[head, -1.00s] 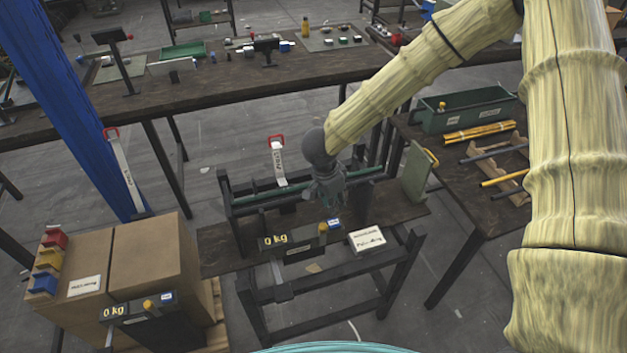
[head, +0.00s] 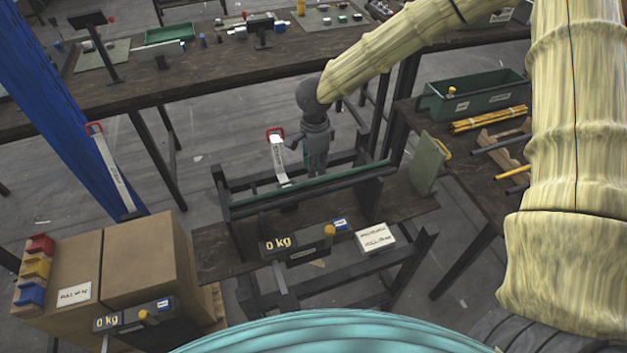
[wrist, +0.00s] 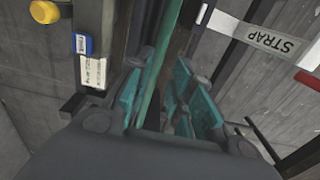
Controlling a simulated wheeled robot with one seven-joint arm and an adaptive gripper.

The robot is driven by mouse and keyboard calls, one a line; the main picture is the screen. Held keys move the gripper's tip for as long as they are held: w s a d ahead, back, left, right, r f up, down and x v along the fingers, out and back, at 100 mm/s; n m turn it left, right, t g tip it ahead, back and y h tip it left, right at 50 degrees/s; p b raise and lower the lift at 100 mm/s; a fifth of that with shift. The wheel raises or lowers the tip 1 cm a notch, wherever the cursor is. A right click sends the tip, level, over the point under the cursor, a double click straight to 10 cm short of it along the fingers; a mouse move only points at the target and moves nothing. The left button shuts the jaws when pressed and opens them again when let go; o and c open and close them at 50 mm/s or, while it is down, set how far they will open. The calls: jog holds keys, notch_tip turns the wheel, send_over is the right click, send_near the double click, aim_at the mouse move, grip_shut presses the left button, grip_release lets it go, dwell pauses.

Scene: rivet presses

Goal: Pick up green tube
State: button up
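The green tube (head: 350,173) lies lengthwise across the dark rack on the workbench in the head view. It also shows in the wrist view (wrist: 163,50), running from the top edge down into the gap between my fingers, closer to the left finger. My gripper (head: 316,168) points down at the middle of the tube, with its fingertips close to it. In the wrist view its teal finger pads (wrist: 164,98) stand apart, one on each side of the tube. The gripper is open. Whether any pad touches the tube is hard to tell.
The rack's dark uprights (head: 368,195) stand near both tube ends. A scale reading 0 kg (head: 300,246) and a white labelled box (head: 375,237) sit in front. A white strap with a red end (head: 279,160) is just left of my gripper. A green panel (head: 428,165) stands right.

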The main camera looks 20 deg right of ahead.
aim_at(314, 180)
jog(key=shift+s+f, duration=0.15)
jog(key=shift+f, duration=0.2)
jog(key=shift+s+a+f+p, duration=0.1)
jog(key=shift+f+p, duration=0.85)
jog(key=shift+f, duration=1.35)
grip_shut()
